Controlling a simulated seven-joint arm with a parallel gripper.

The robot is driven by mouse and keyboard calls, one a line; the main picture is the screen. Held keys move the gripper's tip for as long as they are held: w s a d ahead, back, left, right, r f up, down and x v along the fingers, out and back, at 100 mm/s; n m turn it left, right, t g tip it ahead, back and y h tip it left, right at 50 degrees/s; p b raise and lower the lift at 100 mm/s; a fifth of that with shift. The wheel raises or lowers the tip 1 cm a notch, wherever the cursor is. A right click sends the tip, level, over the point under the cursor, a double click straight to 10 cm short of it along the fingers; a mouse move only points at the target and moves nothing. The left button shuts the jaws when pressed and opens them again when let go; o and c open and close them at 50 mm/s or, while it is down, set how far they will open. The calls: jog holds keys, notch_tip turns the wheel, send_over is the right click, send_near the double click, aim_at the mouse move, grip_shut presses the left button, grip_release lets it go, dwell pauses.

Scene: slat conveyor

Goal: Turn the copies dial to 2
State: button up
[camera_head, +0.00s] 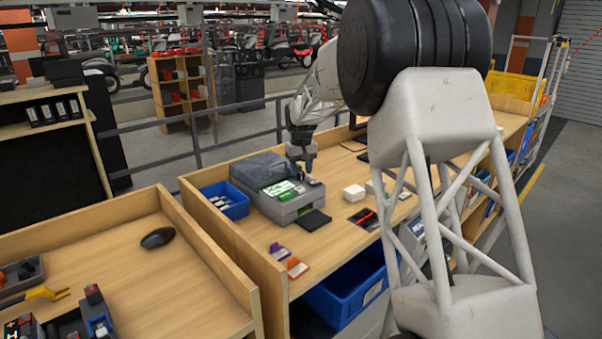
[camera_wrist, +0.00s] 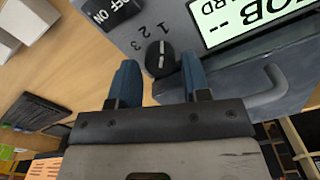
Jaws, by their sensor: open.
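The grey card printer (camera_head: 290,207) stands on the wooden bench in the head view. Its copies dial (camera_wrist: 160,58) is a small black knob with a pale line, beside the numbers 1, 2 and 3 (camera_wrist: 147,34) in the wrist view. Which number the line marks is hard to tell. My gripper (camera_head: 301,168) points down over the printer's right part; in the wrist view my gripper (camera_wrist: 159,72) has its two blue fingers apart, one on each side of the dial. Contact with the knob is not clear.
A lit green-and-white display (camera_wrist: 250,18) and an OFF/ON switch (camera_wrist: 112,10) flank the dial. A grey handle (camera_wrist: 262,88) lies close to the right finger. A blue bin (camera_head: 224,200) stands left of the printer; white blocks (camera_head: 354,193) lie right.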

jog(key=shift+f, duration=0.7)
jog(key=c, duration=0.6)
jog(key=shift+c, duration=0.2)
jog(key=shift+n, duration=0.3)
jog(key=n, duration=0.3)
jog(key=shift+n, duration=2.1)
